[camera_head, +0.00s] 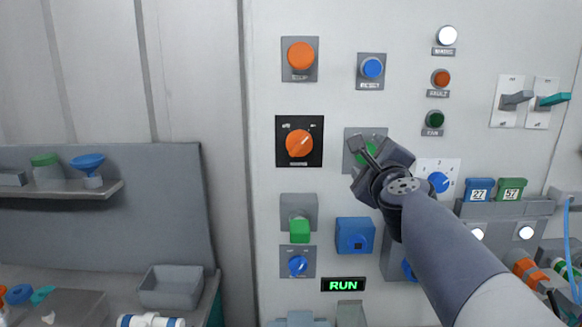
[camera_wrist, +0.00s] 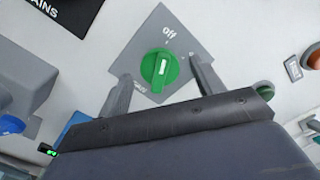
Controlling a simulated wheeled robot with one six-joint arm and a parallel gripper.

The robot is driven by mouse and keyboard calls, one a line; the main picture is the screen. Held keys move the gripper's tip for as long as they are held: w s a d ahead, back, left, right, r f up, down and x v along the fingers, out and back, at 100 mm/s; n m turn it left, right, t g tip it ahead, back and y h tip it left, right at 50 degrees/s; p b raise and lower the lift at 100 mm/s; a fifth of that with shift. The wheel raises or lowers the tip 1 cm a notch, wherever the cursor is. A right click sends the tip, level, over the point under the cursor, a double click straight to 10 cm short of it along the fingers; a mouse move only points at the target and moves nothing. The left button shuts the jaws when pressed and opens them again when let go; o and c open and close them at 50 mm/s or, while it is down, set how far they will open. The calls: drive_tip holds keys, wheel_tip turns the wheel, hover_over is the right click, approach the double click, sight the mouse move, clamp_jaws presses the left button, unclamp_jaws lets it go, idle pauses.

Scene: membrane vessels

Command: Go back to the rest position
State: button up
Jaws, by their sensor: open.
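My gripper (camera_head: 362,150) is in front of the wall panel (camera_head: 262,190), at a green rotary knob (camera_head: 376,146) on a grey square plate. In the wrist view my gripper (camera_wrist: 162,82) is open, with one finger on each side of the green knob (camera_wrist: 159,68). The fingers look apart from the knob, and nothing is held. The word "off" shows on the plate above the knob. In the head view my arm and gripper hide part of this plate. The depth gap between fingertips and panel cannot be told.
Around it are an orange rotary knob (camera_head: 299,143), a blue button (camera_head: 371,68), a blue selector knob (camera_head: 439,182), a blue box (camera_head: 355,236) and toggle switches (camera_head: 515,100). A lit RUN sign (camera_head: 343,284) is below. A shelf (camera_head: 70,189) and grey bin (camera_head: 171,287) stand left.

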drive_tip(key=s+p, duration=0.1)
drive_tip(key=s, duration=0.4)
drive_tip(key=shift+s, duration=0.15)
